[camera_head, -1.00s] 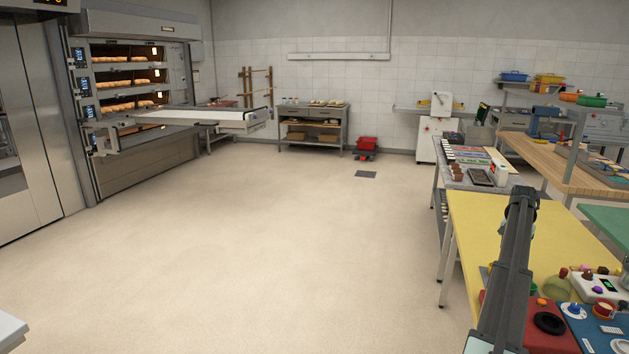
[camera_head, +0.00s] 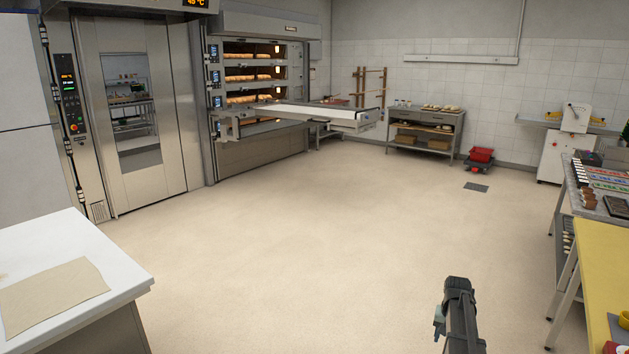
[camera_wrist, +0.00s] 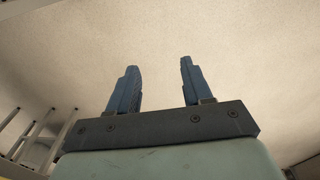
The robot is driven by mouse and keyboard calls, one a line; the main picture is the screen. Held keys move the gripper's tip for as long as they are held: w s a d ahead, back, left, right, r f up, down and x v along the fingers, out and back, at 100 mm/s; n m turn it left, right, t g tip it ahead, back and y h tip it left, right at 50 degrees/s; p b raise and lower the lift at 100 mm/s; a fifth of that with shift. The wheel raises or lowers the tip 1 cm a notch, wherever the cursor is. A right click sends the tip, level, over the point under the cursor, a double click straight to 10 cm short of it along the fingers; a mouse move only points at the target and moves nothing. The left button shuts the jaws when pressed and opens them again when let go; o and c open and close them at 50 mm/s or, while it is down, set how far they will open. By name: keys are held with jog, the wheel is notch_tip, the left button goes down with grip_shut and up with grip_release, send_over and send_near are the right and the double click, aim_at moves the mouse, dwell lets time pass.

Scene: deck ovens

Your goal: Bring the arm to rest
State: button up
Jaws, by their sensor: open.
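My gripper (camera_wrist: 158,80) shows in the wrist view with its two blue fingers apart and nothing between them. Bare beige floor (camera_wrist: 160,40) fills the view beyond the fingertips. In the head view part of my arm stands at the lower right over open floor, left of the yellow table. The fingers cannot be made out in that view.
A white-topped table (camera_head: 120,265) with a beige sheet (camera_head: 50,295) is at lower left. The yellow table (camera_head: 606,265) and a grey table (camera_head: 590,200) line the right. A loader (camera_head: 310,115) juts from the deck oven (camera_head: 262,160). The middle floor is clear.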

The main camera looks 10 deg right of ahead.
jog(key=s+a+f+n, duration=0.2)
jog(key=s+a+f, duration=0.15)
jog(key=a, duration=0.85)
jog(key=s+a+f+n, duration=0.3)
jog(key=s+a, duration=0.2)
jog(key=a, duration=0.7)
jog(key=s+a+f+n, duration=0.25)
jog(key=s+a, duration=0.25)
jog(key=a, duration=0.7)
jog(key=s+f+g, duration=0.3)
jog(key=s+f, duration=0.7)
jog(key=s, duration=0.4)
jog(key=s+f+g, duration=0.4)
jog(key=s+f, duration=0.7)
jog(key=s, duration=0.4)
jog(key=shift+d+f+y, duration=0.2)
jog(key=shift+d+y, duration=0.1)
jog(key=shift+d, duration=0.15)
